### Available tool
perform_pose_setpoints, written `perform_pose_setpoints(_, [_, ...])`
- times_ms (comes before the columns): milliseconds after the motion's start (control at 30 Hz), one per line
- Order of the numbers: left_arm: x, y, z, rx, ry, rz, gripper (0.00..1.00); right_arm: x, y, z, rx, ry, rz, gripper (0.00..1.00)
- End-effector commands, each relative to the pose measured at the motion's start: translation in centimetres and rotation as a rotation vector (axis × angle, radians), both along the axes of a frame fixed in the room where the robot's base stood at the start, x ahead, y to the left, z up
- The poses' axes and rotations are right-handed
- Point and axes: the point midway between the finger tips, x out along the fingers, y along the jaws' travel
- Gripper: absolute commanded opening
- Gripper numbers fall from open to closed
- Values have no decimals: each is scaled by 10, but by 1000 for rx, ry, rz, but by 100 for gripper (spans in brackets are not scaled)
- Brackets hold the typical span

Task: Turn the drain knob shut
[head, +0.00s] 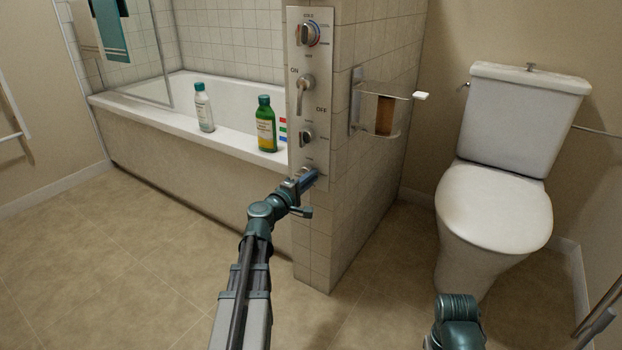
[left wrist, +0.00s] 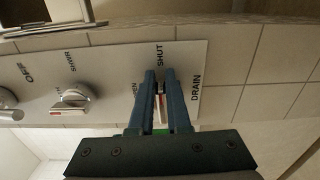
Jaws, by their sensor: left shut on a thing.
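The drain knob (left wrist: 161,108) sits at the bottom end of the metal control panel (head: 311,60). In the left wrist view it shows as a pale strip with a reddish mark, between my gripper fingers. My left gripper (left wrist: 160,74) is shut on it; it also shows in the head view (head: 306,181) at the panel's foot, covering the knob there. The words SHUT and DRAIN are readable beside the knob, and OPEN is partly hidden by a finger. I cannot tell exactly which way the knob points. My right gripper is not clearly seen.
Other controls are above on the panel: a small knob (head: 306,135), a lever (head: 302,92) and a dial (head: 309,33). A green bottle (head: 265,128) and a white bottle (head: 204,110) stand on the tub rim. A wall holder (head: 360,118) and toilet (head: 493,205) are right.

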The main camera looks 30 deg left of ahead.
Motion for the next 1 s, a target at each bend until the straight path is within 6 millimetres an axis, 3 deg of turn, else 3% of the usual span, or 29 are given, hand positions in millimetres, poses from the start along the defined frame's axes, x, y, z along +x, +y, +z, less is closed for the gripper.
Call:
perform_pose_setpoints(33, [1,9,-1,14,-1,22,0,0,0,-1,0,0,0,50])
perform_pose_setpoints(700, [3,10,-1,59,-6,22,0,0,0,-1,0,0,0,50])
perform_pose_setpoints(733, [3,10,-1,59,-6,22,20,0,0,-1,0,0,0,50])
perform_pose_setpoints(867, [3,10,-1,59,-6,22,44,0,0,-1,0,0,0,50])
perform_pose_setpoints(1000, [2,9,-1,59,-6,19,45,0,0,-1,0,0,0,50])
